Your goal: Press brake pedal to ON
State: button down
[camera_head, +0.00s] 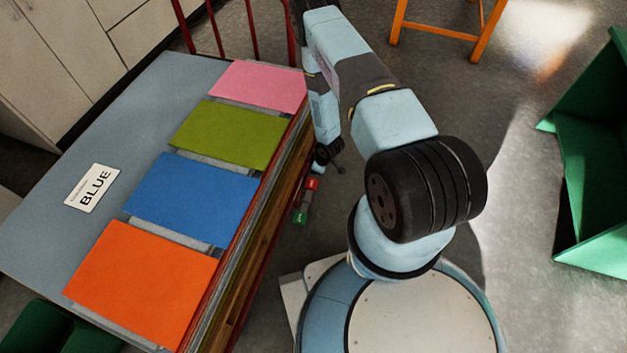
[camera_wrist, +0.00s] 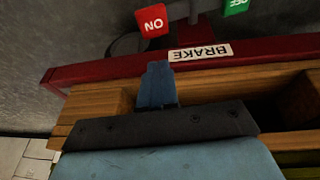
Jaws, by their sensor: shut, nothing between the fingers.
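The brake control has a red ON pad (camera_wrist: 150,20) and a green OFF pad (camera_wrist: 237,6) in the wrist view. A white BRAKE label (camera_wrist: 200,52) is on the red bar below them. In the head view the red pad (camera_head: 312,184) and green pad (camera_head: 299,217) sit low beside the table's right side. My gripper (camera_wrist: 156,68) is shut and empty, its blue fingertips in front of the bar and just short of the red pad in the picture. I cannot tell whether it touches anything.
The table (camera_head: 60,235) holds pink (camera_head: 258,86), green (camera_head: 230,133), blue (camera_head: 190,197) and orange (camera_head: 145,282) sheets and a BLUE card (camera_head: 92,188). Wooden slats line its right side. A green bin (camera_head: 597,165) stands at right, an orange stool (camera_head: 435,30) behind.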

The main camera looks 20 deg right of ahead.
send_near(313, 180)
jog(key=a+f, duration=0.2)
jog(key=f, duration=0.1)
jog(key=a+f, duration=0.1)
jog(key=f, duration=0.1)
jog(key=shift+w+a+f, duration=0.1)
jog(key=shift+w+f, duration=0.05)
jog(key=shift+f, duration=0.05)
jog(key=shift+w+f, duration=0.15)
jog(key=shift+f, duration=0.4)
jog(key=shift+d, duration=0.5)
jog(key=shift+w+a+f, duration=0.1)
jog(key=shift+a, duration=0.2)
jog(key=shift+w+d+f, duration=0.25)
jog(key=shift+w+f, duration=0.15)
jog(key=shift+f, duration=0.25)
jog(key=shift+w+d+f, duration=0.3)
jog(key=shift+w+f, duration=0.1)
jog(key=shift+f, duration=0.3)
jog(key=shift+w+d+f, duration=0.1)
jog(key=shift+w+f, duration=0.05)
jog(key=shift+f, duration=0.25)
jog(key=shift+w+d+f, duration=0.1)
jog(key=shift+w+f, duration=0.05)
jog(key=shift+f, duration=0.4)
jog(key=shift+s+f, duration=0.1)
